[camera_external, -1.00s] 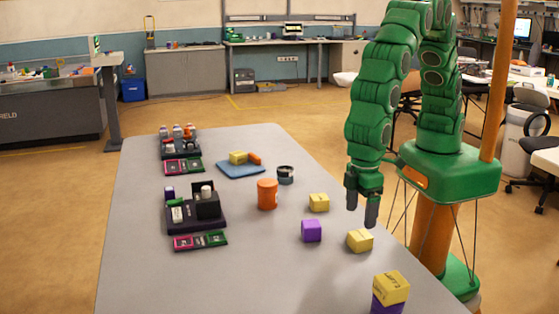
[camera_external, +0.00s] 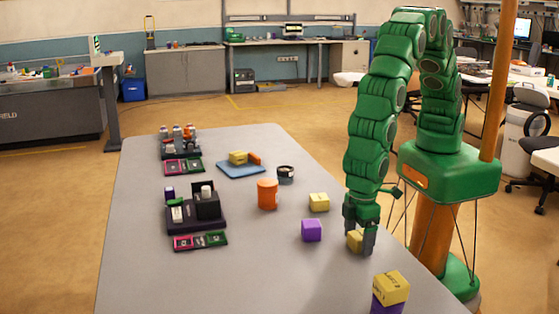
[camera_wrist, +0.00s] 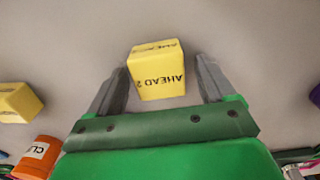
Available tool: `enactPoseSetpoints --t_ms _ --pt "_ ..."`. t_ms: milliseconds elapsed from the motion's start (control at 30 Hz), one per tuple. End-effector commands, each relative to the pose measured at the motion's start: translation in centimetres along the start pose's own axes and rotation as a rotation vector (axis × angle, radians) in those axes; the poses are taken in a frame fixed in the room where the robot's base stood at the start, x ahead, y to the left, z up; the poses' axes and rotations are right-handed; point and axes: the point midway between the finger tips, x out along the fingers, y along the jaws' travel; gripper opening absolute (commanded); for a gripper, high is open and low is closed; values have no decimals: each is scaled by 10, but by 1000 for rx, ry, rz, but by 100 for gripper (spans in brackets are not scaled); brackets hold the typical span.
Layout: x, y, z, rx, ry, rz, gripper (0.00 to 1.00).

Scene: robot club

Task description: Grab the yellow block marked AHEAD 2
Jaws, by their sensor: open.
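The yellow block marked AHEAD 2 (camera_wrist: 158,74) sits on the grey table between the two fingers of my gripper (camera_wrist: 157,82) in the wrist view. A gap shows between the block and each fingertip, so my gripper is open around it. In the external view the same yellow block (camera_external: 354,240) is partly hidden by my gripper (camera_external: 360,240), which points down at the table. The label reads upside down or sideways in part, but AHEAD 2 is legible on the facing side.
A purple block (camera_external: 311,230) and another yellow block (camera_external: 319,202) stand close by. An orange canister (camera_external: 267,194) stands farther left. At the front right, a yellow block (camera_external: 390,287) rests on a purple one (camera_external: 386,307). The table's left side holds dark trays.

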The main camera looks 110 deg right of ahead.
Motion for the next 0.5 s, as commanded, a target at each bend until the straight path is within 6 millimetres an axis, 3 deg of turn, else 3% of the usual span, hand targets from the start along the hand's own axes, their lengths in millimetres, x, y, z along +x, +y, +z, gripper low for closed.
enactPoseSetpoints --t_ms 100,400,500 --pt "0 0 0 0 0 0 81" --pt "0 0 0 0 0 0 36" --pt "0 0 0 0 0 0 26"
